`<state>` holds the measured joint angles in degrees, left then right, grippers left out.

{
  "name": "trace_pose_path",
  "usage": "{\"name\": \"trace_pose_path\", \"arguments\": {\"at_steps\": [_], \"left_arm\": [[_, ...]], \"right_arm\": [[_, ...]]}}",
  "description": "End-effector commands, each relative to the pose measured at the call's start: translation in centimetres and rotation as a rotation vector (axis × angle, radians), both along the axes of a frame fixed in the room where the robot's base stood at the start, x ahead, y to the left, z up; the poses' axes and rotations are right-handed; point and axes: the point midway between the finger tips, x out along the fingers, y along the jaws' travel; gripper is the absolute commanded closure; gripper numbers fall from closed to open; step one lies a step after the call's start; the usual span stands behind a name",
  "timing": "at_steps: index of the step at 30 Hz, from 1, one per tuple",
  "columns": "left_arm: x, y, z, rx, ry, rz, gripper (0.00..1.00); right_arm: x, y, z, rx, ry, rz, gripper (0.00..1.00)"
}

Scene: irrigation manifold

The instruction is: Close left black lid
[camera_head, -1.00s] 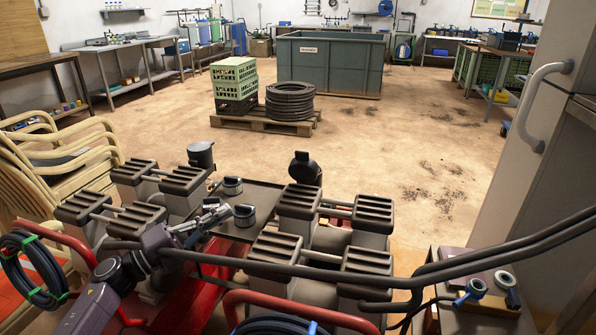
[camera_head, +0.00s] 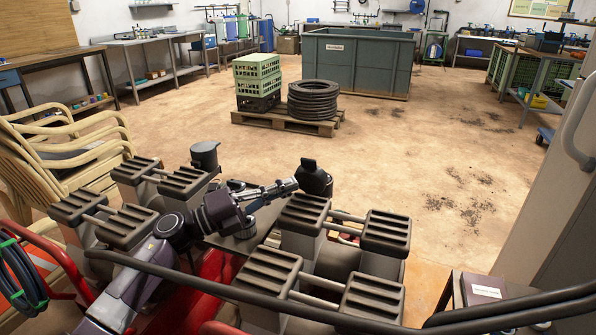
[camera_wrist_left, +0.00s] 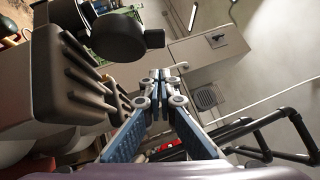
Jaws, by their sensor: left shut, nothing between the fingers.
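A black canister (camera_head: 205,155) stands at the left behind the ribbed grey blocks; its wide top looks shut. A second black canister (camera_head: 317,182) stands to its right, with a round black lid (camera_head: 308,164) tilted up at its top. My left gripper (camera_head: 291,185) is shut and empty, its tips just left of this second canister; I cannot tell whether they touch it. In the left wrist view the shut fingertips (camera_wrist_left: 161,76) are below a dark round lid with a tab (camera_wrist_left: 125,38). My right gripper is not in view.
Ribbed-top grey blocks (camera_head: 298,213) joined by rods stand on both sides of my left arm. A dark hose crosses the front. Cream chairs (camera_head: 75,160) are stacked at left. A pallet (camera_head: 285,122) with crates and coiled hose stands behind on open floor.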

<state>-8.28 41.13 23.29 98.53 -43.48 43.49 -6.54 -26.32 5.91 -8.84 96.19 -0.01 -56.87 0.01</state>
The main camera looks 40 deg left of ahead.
Motion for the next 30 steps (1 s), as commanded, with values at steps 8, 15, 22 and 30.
{"name": "trace_pose_path", "arguments": {"at_steps": [8, 15, 22, 30], "left_arm": [[3.8, -0.1, 1.2, -0.001, -0.001, 0.002, 1.0], [4.8, 0.2, 1.5, 0.0, 0.001, 0.001, 1.0], [4.9, 0.2, 1.5, 0.0, 0.001, 0.001, 1.0], [5.0, 0.7, 1.8, -0.003, 0.018, 0.001, 1.0]], "right_arm": [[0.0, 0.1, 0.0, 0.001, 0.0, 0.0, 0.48], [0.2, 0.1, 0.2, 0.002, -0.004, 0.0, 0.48], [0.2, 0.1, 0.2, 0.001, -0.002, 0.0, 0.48], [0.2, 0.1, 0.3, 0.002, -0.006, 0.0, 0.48]]}}
